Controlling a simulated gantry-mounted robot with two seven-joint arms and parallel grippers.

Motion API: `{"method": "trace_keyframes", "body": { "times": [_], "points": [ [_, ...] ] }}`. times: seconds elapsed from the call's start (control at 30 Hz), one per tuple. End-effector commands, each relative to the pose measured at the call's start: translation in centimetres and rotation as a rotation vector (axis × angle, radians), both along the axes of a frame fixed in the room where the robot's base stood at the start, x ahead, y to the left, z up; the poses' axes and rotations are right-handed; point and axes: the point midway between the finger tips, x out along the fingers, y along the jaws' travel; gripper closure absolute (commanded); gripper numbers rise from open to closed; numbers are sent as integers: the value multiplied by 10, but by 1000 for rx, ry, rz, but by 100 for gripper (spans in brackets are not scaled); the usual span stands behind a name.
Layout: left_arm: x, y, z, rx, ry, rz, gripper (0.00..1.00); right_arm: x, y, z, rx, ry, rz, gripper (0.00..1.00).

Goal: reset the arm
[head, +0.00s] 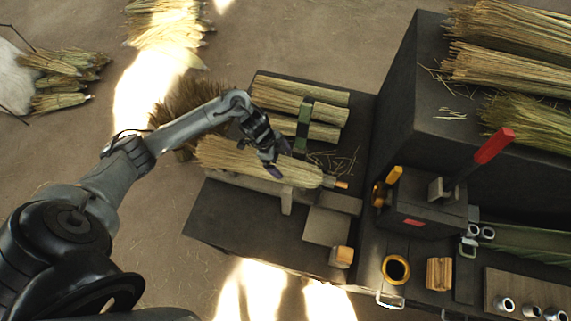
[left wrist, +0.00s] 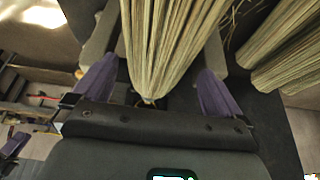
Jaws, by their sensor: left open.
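My left gripper (head: 279,158) is open above the front straw bundle (head: 240,160), near its tied right end. In the left wrist view, the two purple fingers (left wrist: 155,88) stand apart, with the bundle's narrow end (left wrist: 160,60) between them in the picture. I cannot tell whether they touch it. The bundle lies on a light wooden support (head: 262,184) on the dark bench (head: 225,222). A small purple piece (left wrist: 15,145) at the lower left of the left wrist view looks like a finger of my right gripper. The right arm does not show in the head view.
More straw bundles (head: 300,92) lie behind, by a green upright strap (head: 303,125). To the right stand a red-handled lever device (head: 493,146), a black-and-yellow ring (head: 396,268) and a wooden spool (head: 439,274). A tall dark block (head: 400,90) carries more straw.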

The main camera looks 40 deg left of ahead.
Motion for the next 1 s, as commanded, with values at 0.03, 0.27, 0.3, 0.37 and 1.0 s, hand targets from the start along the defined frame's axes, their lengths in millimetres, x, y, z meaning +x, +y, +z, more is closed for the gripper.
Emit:
{"method": "trace_keyframes", "body": {
  "times": [0.03, 0.27, 0.3, 0.37, 1.0],
  "points": [
    [-1, 4, 9, 2, -2, 0, 0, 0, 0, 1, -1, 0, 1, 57],
    [-7, 16, 39, 1, -2, 1, 0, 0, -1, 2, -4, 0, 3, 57],
    [-8, 18, 42, 1, -2, 1, 0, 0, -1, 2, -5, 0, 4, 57],
    [-9, 19, 46, 0, -2, 1, 0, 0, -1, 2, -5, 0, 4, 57],
    [-39, -138, 47, 21, -351, 293, 0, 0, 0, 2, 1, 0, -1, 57]
  ]
}}
